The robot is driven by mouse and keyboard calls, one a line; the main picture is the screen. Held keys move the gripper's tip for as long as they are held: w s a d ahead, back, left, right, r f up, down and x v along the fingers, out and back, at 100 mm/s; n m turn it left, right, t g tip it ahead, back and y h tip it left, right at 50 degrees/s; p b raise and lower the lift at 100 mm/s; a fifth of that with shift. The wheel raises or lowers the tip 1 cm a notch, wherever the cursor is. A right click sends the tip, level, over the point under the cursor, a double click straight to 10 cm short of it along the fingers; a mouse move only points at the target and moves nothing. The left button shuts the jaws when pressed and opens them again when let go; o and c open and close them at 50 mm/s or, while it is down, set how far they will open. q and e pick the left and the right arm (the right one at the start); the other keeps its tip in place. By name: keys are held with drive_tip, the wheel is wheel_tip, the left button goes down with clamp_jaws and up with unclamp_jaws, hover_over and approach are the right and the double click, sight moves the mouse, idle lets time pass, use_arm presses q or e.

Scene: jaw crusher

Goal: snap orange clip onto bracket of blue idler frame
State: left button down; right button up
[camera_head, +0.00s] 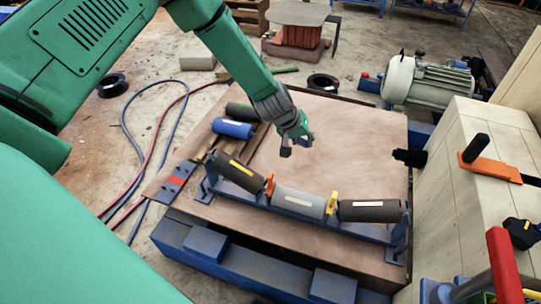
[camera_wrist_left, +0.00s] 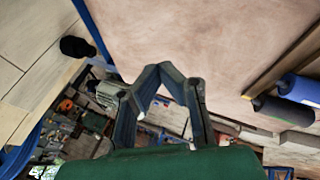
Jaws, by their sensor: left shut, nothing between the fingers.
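The blue idler frame (camera_head: 290,213) lies on the wooden tabletop and bears a dark left roller (camera_head: 240,172), a grey middle roller (camera_head: 299,201) and a dark right roller (camera_head: 369,210). The orange clip (camera_head: 270,184) is at the bracket between the left and middle rollers; I cannot tell whether it is fully seated. A yellow clip (camera_head: 332,203) is at the bracket between the middle and right rollers. My left gripper (camera_head: 297,146) is shut and empty, above the board behind the orange clip. Its fingers also show in the left wrist view (camera_wrist_left: 165,75). My right gripper is out of view.
Loose blue (camera_head: 233,128) and dark rollers lie at the board's back left. The bare wooden board (camera_head: 350,140) is clear right of my gripper. A pale bench (camera_head: 470,220) with tools and a grey motor (camera_head: 428,82) stand at the right. Hoses lie on the floor at left.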

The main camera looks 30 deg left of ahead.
use_arm(q)
drive_tip(key=s+a+f+m+g, duration=0.1)
drive_tip(key=s+f+m+g, duration=0.15)
drive_tip(key=s+m, duration=0.3)
drive_tip(key=m+g+y, duration=0.3)
drive_tip(key=m, duration=0.2)
hover_over(270, 175)
wheel_tip(270, 175, down, 6)
drive_tip(key=b, duration=0.5)
drive_tip(key=shift+r, duration=0.1)
drive_tip(key=shift+f, duration=0.25)
